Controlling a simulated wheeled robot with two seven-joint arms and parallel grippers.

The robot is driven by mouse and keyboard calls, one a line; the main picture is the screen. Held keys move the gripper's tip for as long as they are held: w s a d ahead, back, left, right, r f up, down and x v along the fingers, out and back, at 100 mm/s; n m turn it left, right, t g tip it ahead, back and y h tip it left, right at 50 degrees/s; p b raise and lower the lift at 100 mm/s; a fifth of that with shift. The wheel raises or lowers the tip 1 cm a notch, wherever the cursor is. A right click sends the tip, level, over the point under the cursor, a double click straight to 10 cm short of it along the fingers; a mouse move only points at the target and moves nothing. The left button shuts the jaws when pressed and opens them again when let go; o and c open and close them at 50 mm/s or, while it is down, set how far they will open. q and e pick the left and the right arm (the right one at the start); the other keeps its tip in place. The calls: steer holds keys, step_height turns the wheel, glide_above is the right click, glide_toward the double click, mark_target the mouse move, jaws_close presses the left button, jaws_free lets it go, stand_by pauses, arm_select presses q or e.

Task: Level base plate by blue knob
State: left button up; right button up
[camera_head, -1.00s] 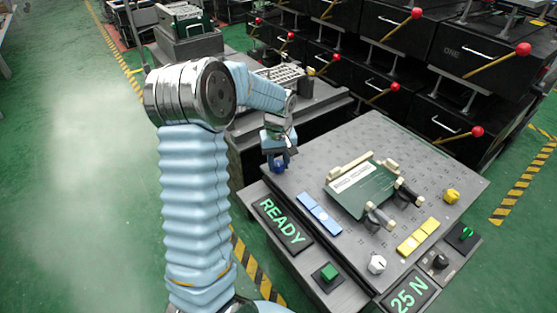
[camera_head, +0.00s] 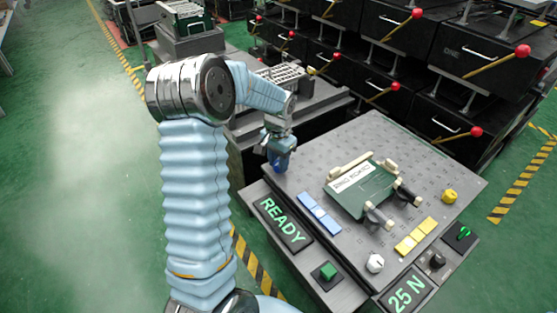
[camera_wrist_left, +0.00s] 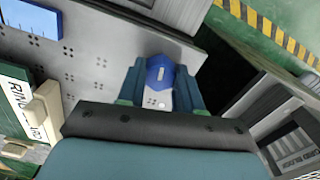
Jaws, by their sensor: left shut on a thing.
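The blue knob (camera_wrist_left: 159,80) sits near a corner of the grey base plate (camera_head: 400,150). My left gripper (camera_head: 280,155) comes down over the knob, and its fingers are shut on it from both sides. In the left wrist view the knob lies between the two fingertips, with a pale slot mark on its top. In the head view the gripper hides much of the knob. A blue level strip (camera_head: 320,213) and a yellow level strip (camera_head: 417,235) lie along the plate's near edges. A yellow knob (camera_head: 450,196) and a white knob (camera_head: 375,263) stand at other corners.
A green fixture (camera_head: 360,190) with beige and dark-handled clamps stands mid-plate. A READY panel (camera_head: 283,224), a green button (camera_head: 328,272) and a 25 N panel (camera_head: 408,293) line the front. Black drawers with red-knobbed levers (camera_head: 476,132) stand behind.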

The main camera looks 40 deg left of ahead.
arm_select(q)
steer(key=shift+m+p, duration=0.3)
steer(key=shift+m, duration=1.6)
steer(key=o, duration=1)
steer(key=shift+o, duration=0.2)
step_height(320, 180, up, 14)
steer(key=p, duration=0.1)
steer(key=shift+f, duration=0.1)
